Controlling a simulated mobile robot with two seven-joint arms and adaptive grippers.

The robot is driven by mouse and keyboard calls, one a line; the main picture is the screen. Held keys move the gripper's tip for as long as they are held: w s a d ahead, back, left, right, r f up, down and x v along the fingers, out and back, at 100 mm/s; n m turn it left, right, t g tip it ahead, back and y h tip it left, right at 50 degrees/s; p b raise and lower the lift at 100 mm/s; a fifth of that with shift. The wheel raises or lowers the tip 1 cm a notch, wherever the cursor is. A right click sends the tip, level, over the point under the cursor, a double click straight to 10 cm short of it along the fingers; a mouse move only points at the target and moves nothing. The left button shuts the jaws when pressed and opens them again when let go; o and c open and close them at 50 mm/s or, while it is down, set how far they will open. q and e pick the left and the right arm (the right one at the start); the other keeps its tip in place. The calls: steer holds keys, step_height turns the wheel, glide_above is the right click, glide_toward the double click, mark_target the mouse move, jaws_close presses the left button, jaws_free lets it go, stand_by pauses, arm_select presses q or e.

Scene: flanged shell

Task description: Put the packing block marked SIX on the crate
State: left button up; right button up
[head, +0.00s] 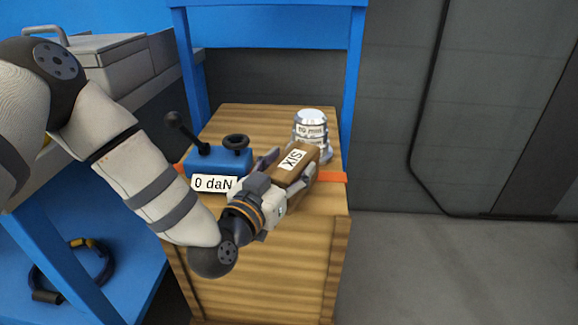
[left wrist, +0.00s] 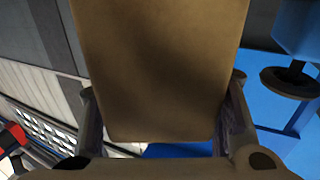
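The brown packing block marked SIX (head: 296,160) is between the fingers of my left gripper (head: 290,172), over the front right part of the wooden crate (head: 265,255). In the left wrist view the block (left wrist: 160,65) fills the middle, with a finger against each side of it, so my left gripper (left wrist: 162,120) is shut on it. The block looks tilted in the head view. I cannot tell whether its underside touches the crate top. My right gripper is in neither view.
On the crate top stand a blue device (head: 222,160) with a lever and black ring, its label (head: 213,183) reading 0 daN, and a silver weight (head: 311,128) close behind the block. An orange strip (head: 333,177) crosses the crate. A blue frame (head: 265,27) rises behind.

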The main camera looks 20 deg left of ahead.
arm_select(q)
steer(key=shift+o, duration=0.6)
steer(key=shift+r, duration=0.1)
steer(key=shift+s+r, duration=0.1)
steer(key=shift+s, duration=0.2)
steer(key=s+a+p, duration=0.1)
steer(key=s+p, duration=0.1)
steer(key=s, duration=0.9)
steer(key=s+d+f+g+h, duration=0.1)
steer(key=s+f+g, duration=0.5)
steer(key=s+f, duration=0.5)
steer(key=s+d+f+g, duration=0.2)
steer(key=s+f+g, duration=0.5)
steer(key=s+f, duration=0.5)
steer(key=s+a+g+y, duration=0.1)
steer(key=s+g, duration=0.3)
steer(key=s, duration=0.6)
steer(key=s+a+f+n+g+y, duration=0.1)
steer(key=s+a+g, duration=0.2)
steer(key=s, duration=0.7)
steer(key=s+a+f+g, duration=0.1)
steer(key=s+g, duration=0.4)
steer(key=s, duration=0.5)
steer(key=shift+s+a+n+y, duration=0.15)
steer(key=shift+a+n+y, duration=0.25)
steer(key=shift+a, duration=0.05)
